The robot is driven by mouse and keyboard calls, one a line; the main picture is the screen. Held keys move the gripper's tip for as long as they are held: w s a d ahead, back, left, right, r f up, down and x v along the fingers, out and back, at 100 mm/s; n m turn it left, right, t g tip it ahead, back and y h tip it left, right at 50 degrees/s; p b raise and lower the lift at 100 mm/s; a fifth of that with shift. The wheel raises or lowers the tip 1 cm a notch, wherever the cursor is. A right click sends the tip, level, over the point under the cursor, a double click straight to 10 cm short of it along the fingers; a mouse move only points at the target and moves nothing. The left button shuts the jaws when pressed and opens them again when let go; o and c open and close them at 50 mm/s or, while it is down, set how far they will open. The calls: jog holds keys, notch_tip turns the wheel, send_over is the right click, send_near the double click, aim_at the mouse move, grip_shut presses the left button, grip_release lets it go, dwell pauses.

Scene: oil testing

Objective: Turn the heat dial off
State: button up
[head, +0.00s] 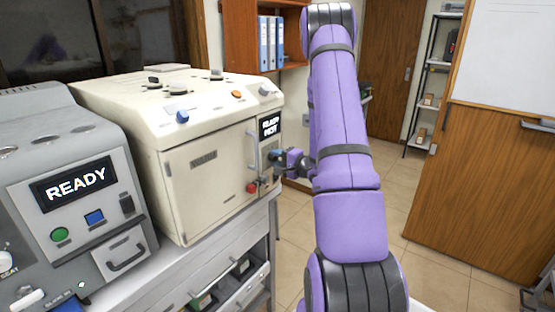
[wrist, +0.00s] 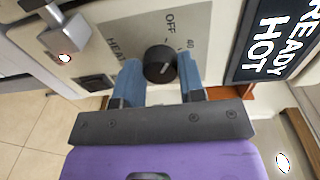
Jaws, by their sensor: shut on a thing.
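The heat dial (wrist: 159,64) is a round dark knob with a light pointer line on the metal panel (wrist: 208,28) of the cream machine. "OFF", "40" and "HEAT" are printed around it, and the pointer looks turned away from OFF, roughly toward the 40 side. My gripper (wrist: 160,76) has its two blue fingers on either side of the dial, shut on it.
A display (wrist: 267,45) reading "READY HOT" sits beside the dial. A metal handle (wrist: 68,33) and a dark switch (wrist: 97,83) are on the other side. A red knob (head: 252,188) is below my gripper. A grey machine (head: 75,190) reading "READY" stands at left.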

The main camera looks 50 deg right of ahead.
jog(key=shift+f+n, duration=0.1)
jog(key=shift+n, duration=0.9)
jog(key=o, duration=0.9)
jog(key=s, duration=1.1)
jog(key=shift+d+r, duration=0.2)
jog(key=shift+r, duration=0.05)
jog(key=shift+w, duration=0.1)
